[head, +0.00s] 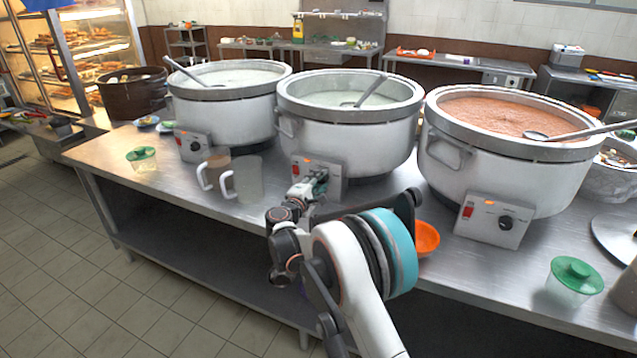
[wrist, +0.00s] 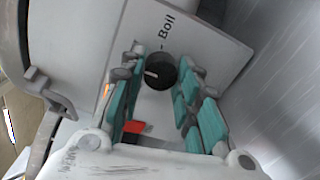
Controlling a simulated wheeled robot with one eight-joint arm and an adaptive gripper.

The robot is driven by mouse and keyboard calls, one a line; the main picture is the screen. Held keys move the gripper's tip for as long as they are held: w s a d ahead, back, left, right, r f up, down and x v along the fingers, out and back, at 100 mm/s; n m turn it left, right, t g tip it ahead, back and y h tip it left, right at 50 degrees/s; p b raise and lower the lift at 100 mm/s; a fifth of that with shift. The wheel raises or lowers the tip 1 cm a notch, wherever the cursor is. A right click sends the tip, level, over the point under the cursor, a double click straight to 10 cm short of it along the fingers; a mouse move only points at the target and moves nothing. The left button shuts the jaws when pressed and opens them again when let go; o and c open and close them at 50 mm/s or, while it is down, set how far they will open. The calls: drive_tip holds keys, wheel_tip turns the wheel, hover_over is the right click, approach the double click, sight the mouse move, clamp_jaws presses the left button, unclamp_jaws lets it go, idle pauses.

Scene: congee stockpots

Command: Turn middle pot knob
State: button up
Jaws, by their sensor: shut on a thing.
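The middle pot (head: 345,143) is a large white stockpot of pale congee with a ladle in it. Its control box (head: 335,188) is on its front, and my gripper (head: 318,178) is against it, hiding the knob in the head view. In the wrist view the black knob (wrist: 159,76) sits between the tips of the teal-padded fingers of my gripper (wrist: 162,70), which is shut on it. A short pale mark shows on the knob's left part. The word "Boil" is printed beside it on the panel (wrist: 205,48). A red switch (wrist: 138,127) shows between the fingers.
A similar left pot (head: 228,115) and a right pot (head: 500,165) of reddish food flank it. Two mugs (head: 245,182) stand left of my gripper. An orange bowl (head: 426,238) is close to my arm's right. A green-lidded cup (head: 575,278) is at the front right.

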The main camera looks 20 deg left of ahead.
drive_tip(key=o, duration=1.1)
drive_tip(key=shift+c, duration=0.2)
drive_tip(key=s+a, duration=0.1)
drive_tip(key=s, duration=1.1)
drive_tip(key=shift+r, duration=0.2)
